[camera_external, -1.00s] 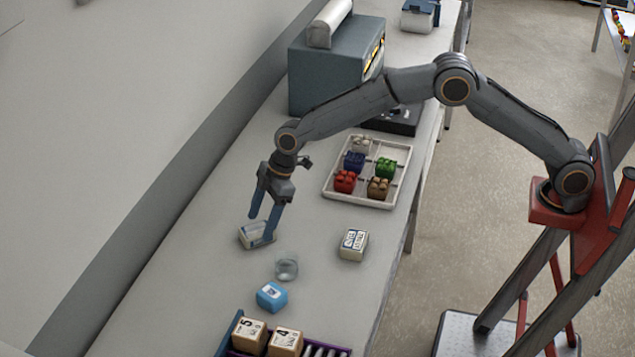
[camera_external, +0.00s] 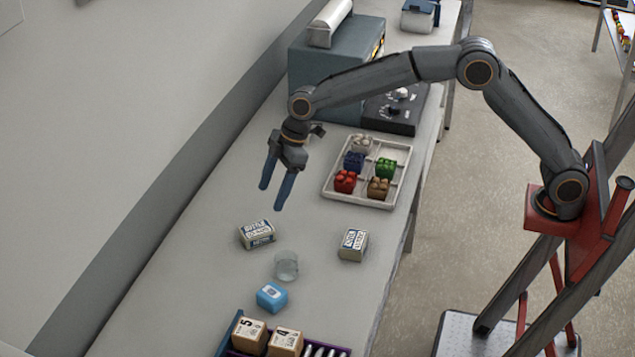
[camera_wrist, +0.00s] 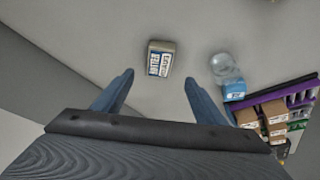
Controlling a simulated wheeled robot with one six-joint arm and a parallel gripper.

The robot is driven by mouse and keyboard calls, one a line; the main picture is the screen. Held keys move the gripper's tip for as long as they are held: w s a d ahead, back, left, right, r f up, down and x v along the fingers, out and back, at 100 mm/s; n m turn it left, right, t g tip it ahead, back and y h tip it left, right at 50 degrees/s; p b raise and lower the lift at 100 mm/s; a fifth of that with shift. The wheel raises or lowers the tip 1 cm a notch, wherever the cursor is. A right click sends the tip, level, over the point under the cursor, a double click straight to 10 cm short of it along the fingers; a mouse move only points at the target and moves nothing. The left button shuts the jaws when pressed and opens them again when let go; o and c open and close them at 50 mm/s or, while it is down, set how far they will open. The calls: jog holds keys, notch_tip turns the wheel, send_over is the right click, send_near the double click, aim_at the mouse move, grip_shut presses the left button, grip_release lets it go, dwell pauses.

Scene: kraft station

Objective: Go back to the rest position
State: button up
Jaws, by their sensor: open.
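My gripper (camera_external: 277,186) is open and empty, held above the long grey table (camera_external: 190,260) with its fingers pointing down. A labelled butter box (camera_external: 257,234) lies on the table below and a little left of the fingertips. In the wrist view the same box (camera_wrist: 160,60) lies beyond and between the two open fingers (camera_wrist: 160,95), apart from them. A second similar box (camera_external: 353,244) lies to the right on the table.
A clear glass (camera_external: 286,266) and a blue box (camera_external: 271,296) stand near the front. A purple rack (camera_external: 325,350) with wooden numbered blocks is at the bottom. A white divided tray (camera_external: 333,188) holds coloured bricks. Behind are a grey machine (camera_external: 322,75) and a black control panel (camera_external: 395,112).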

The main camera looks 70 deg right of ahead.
jog(key=s+d+f+m+h, duration=0.1)
jog(key=s+d+f+m, duration=0.15)
jog(key=s+d, duration=0.65)
jog(key=s+d+f+m+h, duration=0.1)
jog(key=s+d+m, duration=0.35)
jog(key=s, duration=0.75)
jog(key=s+d+f+m+g, duration=0.1)
jog(key=s+d+f, duration=0.1)
jog(key=s, duration=0.5)
jog(key=s+d+f+g+h, duration=0.1)
jog(key=s+d+f, duration=0.1)
jog(key=s, duration=0.5)
jog(key=s+d+f+m, duration=0.1)
jog(key=s+d+f, duration=0.2)
jog(key=s, duration=0.4)
jog(key=d+f+m+g+b, duration=0.1)
jog(key=d+f+b, duration=0.3)
jog(key=f+b, duration=0.3)
jog(key=b, duration=0.3)
jog(key=shift+m+b, duration=0.3)
